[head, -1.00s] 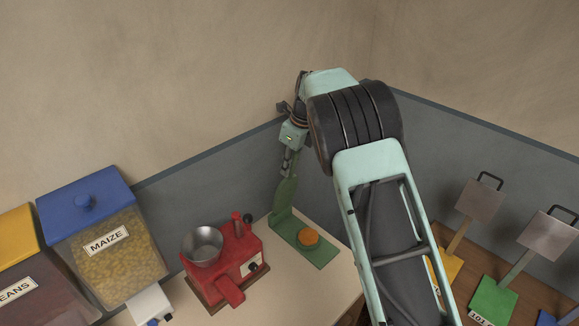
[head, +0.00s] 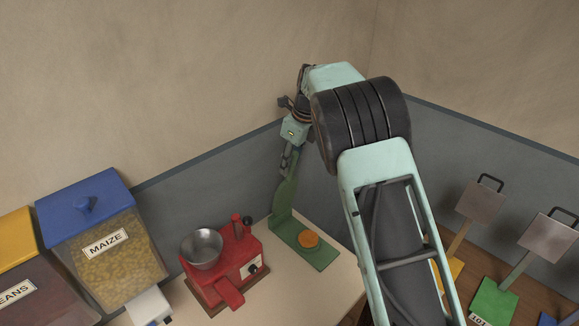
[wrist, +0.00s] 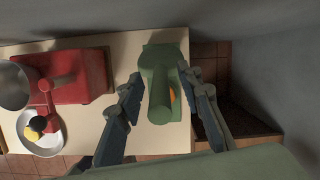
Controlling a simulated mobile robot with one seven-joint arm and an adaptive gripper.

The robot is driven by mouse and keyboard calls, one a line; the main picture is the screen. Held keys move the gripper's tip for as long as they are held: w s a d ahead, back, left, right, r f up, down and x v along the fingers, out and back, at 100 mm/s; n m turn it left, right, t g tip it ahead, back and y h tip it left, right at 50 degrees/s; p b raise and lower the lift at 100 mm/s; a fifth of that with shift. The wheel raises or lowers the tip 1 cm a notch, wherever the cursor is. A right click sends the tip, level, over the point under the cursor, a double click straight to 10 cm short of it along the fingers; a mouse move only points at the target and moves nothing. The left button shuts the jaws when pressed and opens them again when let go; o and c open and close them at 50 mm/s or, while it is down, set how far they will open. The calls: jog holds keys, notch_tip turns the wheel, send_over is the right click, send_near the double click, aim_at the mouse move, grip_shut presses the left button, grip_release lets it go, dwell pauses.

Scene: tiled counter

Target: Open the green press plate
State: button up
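The green press (head: 318,257) stands on the counter, its flat base holding an orange round piece (head: 309,239). A green upright part (head: 283,198) rises from the base's left end. In the wrist view, the green press (wrist: 158,60) is seen from above, with a rounded green part over most of the orange piece. My gripper (head: 290,160) points down at the top of the upright part. In the wrist view, my gripper (wrist: 161,78) is open, one finger on each side of the green part. I cannot tell whether either finger touches it.
A red machine (head: 240,258) with a metal bowl stands left of the press. A maize bin (head: 110,250) is further left. Square metal plates with black handles (head: 547,236) stand on coloured bases at the right. Grey walls are close behind the press.

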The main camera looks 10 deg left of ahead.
jog(key=v, duration=1)
